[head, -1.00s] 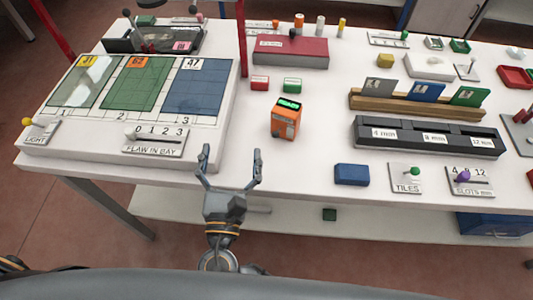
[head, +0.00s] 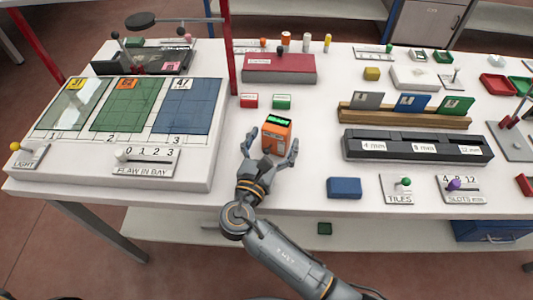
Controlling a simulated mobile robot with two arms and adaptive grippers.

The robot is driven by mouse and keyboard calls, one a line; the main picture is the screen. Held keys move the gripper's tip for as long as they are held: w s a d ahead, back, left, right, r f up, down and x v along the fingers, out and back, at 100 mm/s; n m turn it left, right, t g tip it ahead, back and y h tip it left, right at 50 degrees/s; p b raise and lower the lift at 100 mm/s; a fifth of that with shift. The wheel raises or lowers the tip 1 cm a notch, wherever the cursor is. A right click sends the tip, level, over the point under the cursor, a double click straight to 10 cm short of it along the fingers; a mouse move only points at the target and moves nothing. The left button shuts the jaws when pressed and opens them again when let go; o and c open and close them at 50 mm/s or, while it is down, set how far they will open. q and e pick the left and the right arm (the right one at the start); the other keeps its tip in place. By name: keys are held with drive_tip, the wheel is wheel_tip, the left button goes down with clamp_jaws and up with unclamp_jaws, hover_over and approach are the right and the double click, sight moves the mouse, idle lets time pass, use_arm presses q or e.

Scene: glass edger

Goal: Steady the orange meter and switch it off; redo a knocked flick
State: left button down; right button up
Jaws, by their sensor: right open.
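The orange meter (head: 277,136) stands upright on the white table, with a lit green display (head: 279,120) on its top. My right gripper (head: 270,146) is open at the meter's near side, one finger to its left and the other at its right. I cannot tell whether either finger touches it. The gripper hides part of the meter's lower front, and no switch on it can be made out. My left gripper is not in view.
A red block (head: 249,101) and a green block (head: 282,102) lie just behind the meter. The sloped tile panel (head: 205,150) is to the left, a red post (head: 229,60) behind it. A blue block (head: 344,187) and black slotted rack (head: 417,148) are to the right.

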drive_tip(key=shift+x, duration=1)
drive_tip(key=c, duration=1.4)
drive_tip(key=shift+c, duration=0.2)
